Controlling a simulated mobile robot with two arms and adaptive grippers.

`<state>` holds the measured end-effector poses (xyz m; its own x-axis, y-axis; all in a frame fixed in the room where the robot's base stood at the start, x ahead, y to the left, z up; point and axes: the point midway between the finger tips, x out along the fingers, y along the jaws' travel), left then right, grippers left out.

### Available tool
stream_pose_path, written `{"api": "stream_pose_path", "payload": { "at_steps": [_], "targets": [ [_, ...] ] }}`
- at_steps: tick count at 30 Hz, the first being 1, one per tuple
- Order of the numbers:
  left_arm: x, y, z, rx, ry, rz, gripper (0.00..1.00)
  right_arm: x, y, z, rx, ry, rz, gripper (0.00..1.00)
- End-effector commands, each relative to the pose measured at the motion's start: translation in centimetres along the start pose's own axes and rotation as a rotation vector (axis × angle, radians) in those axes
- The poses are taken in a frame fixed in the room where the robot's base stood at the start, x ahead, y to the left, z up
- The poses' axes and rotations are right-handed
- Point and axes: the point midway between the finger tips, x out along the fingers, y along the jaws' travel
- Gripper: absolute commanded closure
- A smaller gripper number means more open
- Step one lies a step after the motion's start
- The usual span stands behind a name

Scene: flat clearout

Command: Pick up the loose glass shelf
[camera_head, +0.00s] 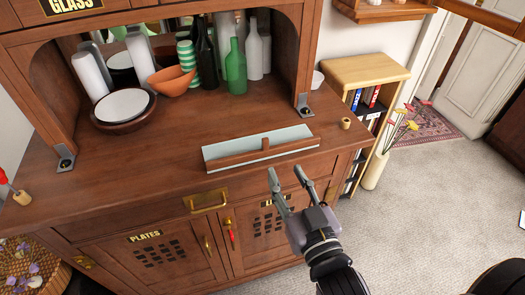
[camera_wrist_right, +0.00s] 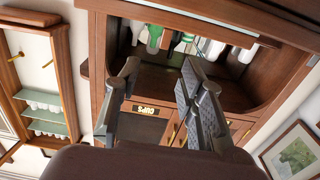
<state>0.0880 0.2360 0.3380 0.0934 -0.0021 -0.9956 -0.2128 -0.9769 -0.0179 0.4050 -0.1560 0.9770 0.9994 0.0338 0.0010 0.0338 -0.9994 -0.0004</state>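A pale, rectangular glass shelf (camera_head: 225,150) lies near the front edge of the wooden counter in the head view, with a brown wooden T-shaped piece (camera_head: 262,151) across it. My right gripper (camera_head: 285,173) is just in front of the shelf and to its lower right, fingers apart and empty. Both open fingers also show in the right wrist view (camera_wrist_right: 160,70), with nothing held between them. I cannot clearly make out the loose shelf in that view. My left gripper is not in view.
On the counter (camera_head: 178,168), an orange bowl (camera_head: 172,80), plates (camera_head: 122,104) and several bottles, including a green one (camera_head: 236,70), stand behind the shelf. A small wooden knob (camera_head: 345,123) lies to its right. A bookcase (camera_head: 365,70) and vase (camera_head: 377,168) stand right of the cabinet.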

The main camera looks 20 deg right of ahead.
Motion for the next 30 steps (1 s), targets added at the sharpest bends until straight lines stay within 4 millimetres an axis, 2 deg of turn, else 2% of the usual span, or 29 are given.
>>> {"api": "stream_pose_path", "payload": {
  "at_steps": [3,9,18,25,30],
  "targets": [
    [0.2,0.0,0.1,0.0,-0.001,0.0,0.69,1.7,0.0,-0.1,-0.002,0.005,-0.001,0.63],
    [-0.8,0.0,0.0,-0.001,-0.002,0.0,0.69,4.8,-0.1,-0.3,-0.001,0.002,-0.001,0.63],
    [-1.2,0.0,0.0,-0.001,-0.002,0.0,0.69,6.9,-0.1,-0.1,0.0,-0.001,0.0,0.63],
    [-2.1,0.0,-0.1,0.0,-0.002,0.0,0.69,10.1,-0.7,-0.2,-0.002,0.0,0.0,0.63],
    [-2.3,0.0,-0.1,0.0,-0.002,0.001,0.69,11.5,-0.7,0.0,0.0,0.0,0.0,0.63]
  ]
}}
